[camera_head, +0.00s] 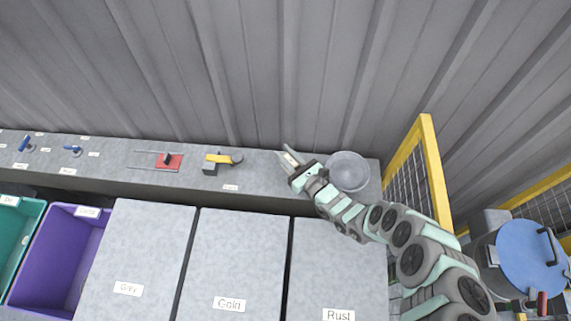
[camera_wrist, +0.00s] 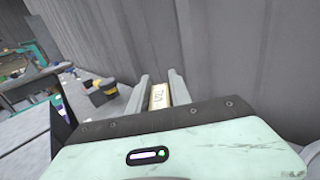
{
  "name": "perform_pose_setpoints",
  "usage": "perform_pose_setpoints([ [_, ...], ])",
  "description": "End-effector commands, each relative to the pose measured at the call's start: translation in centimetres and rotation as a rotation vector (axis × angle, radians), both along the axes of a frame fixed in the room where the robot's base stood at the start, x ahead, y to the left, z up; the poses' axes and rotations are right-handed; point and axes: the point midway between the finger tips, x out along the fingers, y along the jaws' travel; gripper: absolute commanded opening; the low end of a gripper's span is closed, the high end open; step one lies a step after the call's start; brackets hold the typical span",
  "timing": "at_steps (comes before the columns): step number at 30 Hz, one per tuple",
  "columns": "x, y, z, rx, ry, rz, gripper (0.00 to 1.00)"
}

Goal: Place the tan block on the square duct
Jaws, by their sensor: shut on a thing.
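My gripper (camera_head: 286,152) is above the back ledge, pointing toward the corrugated wall. In the head view only a small pale part of the block shows between the fingers. I cannot make out a square duct in either view.
A round translucent bowl (camera_head: 348,171) stands on the ledge right beside my gripper. A yellow-and-black tool (camera_head: 217,162) and a red piece (camera_head: 174,162) lie to the left. Grey covered boxes (camera_head: 240,258) and a purple bin (camera_head: 66,250) stand in front. A yellow-framed mesh fence (camera_head: 434,160) is at right.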

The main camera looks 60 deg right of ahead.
Motion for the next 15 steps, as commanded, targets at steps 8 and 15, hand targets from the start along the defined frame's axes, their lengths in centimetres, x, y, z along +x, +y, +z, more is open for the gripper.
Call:
perform_pose_setpoints([
  [8,0.1,0.0,-3.2,0.000,-0.001,-0.001,0.00],
  [15,0.0,-0.1,-4.0,-0.001,0.002,0.000,0.00],
])
